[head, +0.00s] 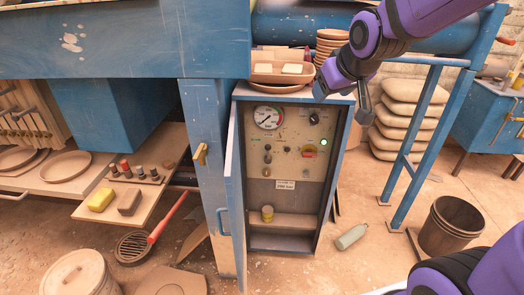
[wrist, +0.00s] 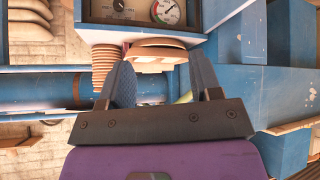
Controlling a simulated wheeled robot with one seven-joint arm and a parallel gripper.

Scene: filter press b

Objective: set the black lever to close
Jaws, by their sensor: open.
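The cabinet's control panel (head: 290,165) is in the head view, with its door swung open to the left. A round black control (head: 314,118) sits at the panel's upper right. Small dark controls (head: 267,153) sit below the gauge. I cannot tell for sure which is the black lever or read any close mark. My gripper (head: 341,98) is open and empty, in front of the cabinet's top right, apart from the panel. In the wrist view its open fingers (wrist: 162,78) show, with the upside-down panel's black control (wrist: 118,5) at the top edge.
A tray (head: 282,74) and stacked brown dishes (head: 331,42) stand on the cabinet top near my gripper. The open door (head: 233,190) juts out left. A bottle (head: 351,237) lies on the floor.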

